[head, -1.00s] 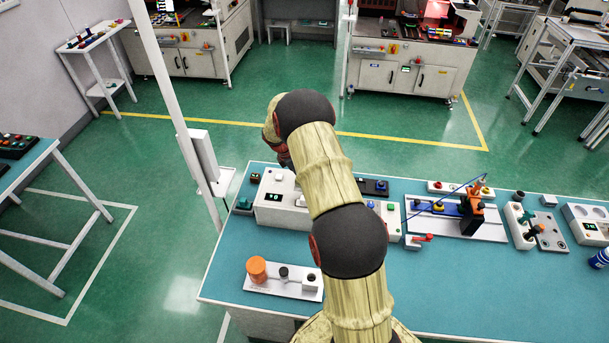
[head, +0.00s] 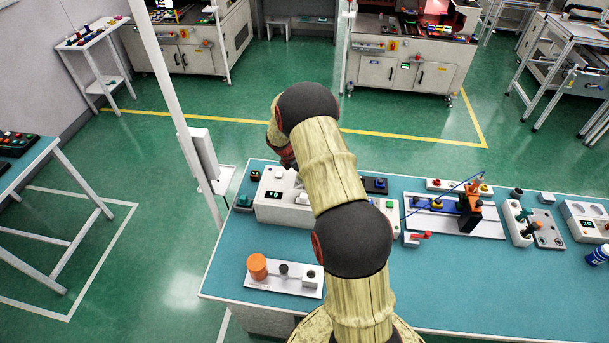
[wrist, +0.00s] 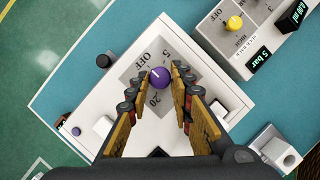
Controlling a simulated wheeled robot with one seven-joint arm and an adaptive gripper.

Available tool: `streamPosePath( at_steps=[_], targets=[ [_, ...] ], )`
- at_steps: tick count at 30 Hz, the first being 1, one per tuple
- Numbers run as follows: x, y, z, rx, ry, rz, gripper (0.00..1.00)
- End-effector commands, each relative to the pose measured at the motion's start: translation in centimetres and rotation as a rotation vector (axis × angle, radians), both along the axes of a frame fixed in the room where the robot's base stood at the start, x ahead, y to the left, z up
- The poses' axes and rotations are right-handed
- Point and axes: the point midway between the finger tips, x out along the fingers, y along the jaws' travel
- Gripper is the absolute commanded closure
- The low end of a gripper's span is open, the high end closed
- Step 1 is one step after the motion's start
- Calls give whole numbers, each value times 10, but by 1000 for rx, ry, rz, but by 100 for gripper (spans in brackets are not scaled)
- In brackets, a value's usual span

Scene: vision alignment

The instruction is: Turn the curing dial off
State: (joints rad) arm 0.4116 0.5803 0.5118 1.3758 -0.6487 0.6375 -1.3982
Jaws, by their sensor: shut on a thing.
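The purple dial (wrist: 159,78) sits on a grey label plate (wrist: 130,76) on top of a white box (wrist: 112,105) in the wrist view. The plate is marked OFF, 5 and 20, with part of the scale hidden by the fingers. The dial's white mark points to the upper left in the picture, roughly toward OFF. My gripper (wrist: 159,73) is shut on the dial, one finger on each side. In the head view my arm hides the gripper and the dial.
A panel with a yellow knob (wrist: 234,23) and dark displays stands close at the upper right in the wrist view. In the head view, an orange cylinder (head: 257,266) on a white base stands at the front left. The blue bench top (head: 490,290) is clear at the front right.

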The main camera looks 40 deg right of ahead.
Motion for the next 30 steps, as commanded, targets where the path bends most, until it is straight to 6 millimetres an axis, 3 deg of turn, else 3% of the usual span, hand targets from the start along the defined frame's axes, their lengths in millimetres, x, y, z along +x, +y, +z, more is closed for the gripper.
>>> streamPosePath(
  at_steps=[1, 2, 11, 23, 30],
  targets=[
    [1, 0, 0, -1, -1, 0, 100],
    [1, 0, 0, -1, -1, 0, 77],
    [0, 0, 0, 0, 0, 0, 60],
    [1, 2, 6, -1, -1, -1, 60],
    [3, 18, 44, -1, -4, 1, 60]
  ],
)
